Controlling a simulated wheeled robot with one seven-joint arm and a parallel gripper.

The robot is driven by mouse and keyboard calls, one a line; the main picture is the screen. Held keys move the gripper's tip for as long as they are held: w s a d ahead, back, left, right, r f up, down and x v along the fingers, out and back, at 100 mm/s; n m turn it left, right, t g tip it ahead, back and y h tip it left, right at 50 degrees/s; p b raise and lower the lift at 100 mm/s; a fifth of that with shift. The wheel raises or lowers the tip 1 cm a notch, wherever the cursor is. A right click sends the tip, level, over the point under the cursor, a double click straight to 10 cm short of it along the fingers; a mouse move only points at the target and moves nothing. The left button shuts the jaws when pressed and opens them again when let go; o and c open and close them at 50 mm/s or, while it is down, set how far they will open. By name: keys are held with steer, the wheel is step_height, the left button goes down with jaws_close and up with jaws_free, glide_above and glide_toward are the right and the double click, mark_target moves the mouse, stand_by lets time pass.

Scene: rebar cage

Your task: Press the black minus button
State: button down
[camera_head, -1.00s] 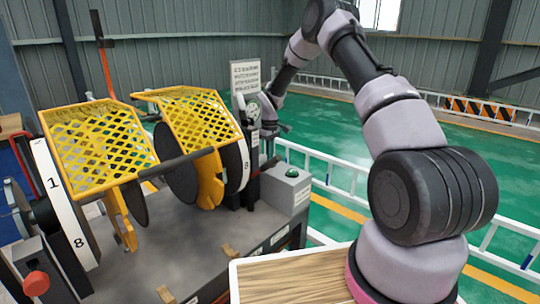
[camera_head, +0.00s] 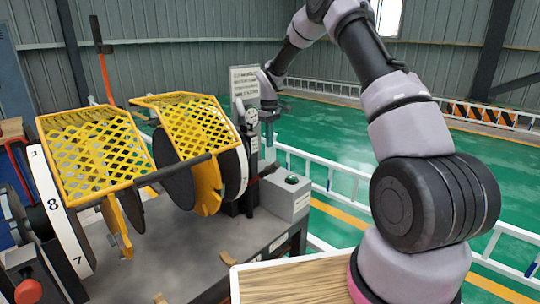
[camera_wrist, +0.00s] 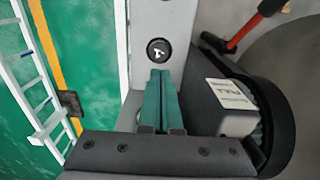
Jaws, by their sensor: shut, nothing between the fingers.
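A round black button (camera_wrist: 158,50) with a small white mark sits on a pale grey panel (camera_wrist: 150,20) in the wrist view. The mark is too small to read surely as a minus. My gripper (camera_wrist: 160,76) is shut and empty. Its two teal fingers lie side by side, with their tips just below the button in the picture. I cannot tell whether they touch the panel. In the head view my gripper (camera_head: 270,118) is small, by the right end of the machine, and the black button cannot be made out there.
The machine has yellow mesh guards (camera_head: 90,155) and numbered white-rimmed wheels (camera_head: 62,225). A grey box with a green button (camera_head: 291,180) stands at its right end. A red-handled lever (camera_wrist: 255,25) and a dark curved housing (camera_wrist: 280,120) lie right of my fingers. White railings (camera_wrist: 30,85) stand left.

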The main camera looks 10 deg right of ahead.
steer(key=shift+r, duration=1.8)
steer(key=s+d+r+m+t, duration=0.2)
steer(key=s+r, duration=0.6)
steer(key=r, duration=0.2)
steer(key=s+d+r+m+t, duration=0.1)
steer(key=s+d+r+m, duration=0.15)
steer(key=s+r, duration=0.65)
steer(key=s+d+r+m+t+y, duration=0.1)
steer(key=s+r+m+t, duration=0.1)
steer(key=s, duration=0.9)
steer(key=s+d+r+m+t+y, duration=0.1)
steer(key=s+r+m, duration=0.3)
steer(key=s, duration=0.8)
steer(key=shift+d+r+m+t, duration=0.2)
steer(key=shift+d+m+t, duration=0.25)
steer(key=shift+t, duration=0.15)
steer(key=shift+w+a, duration=0.1)
steer(key=shift+a, duration=0.1)
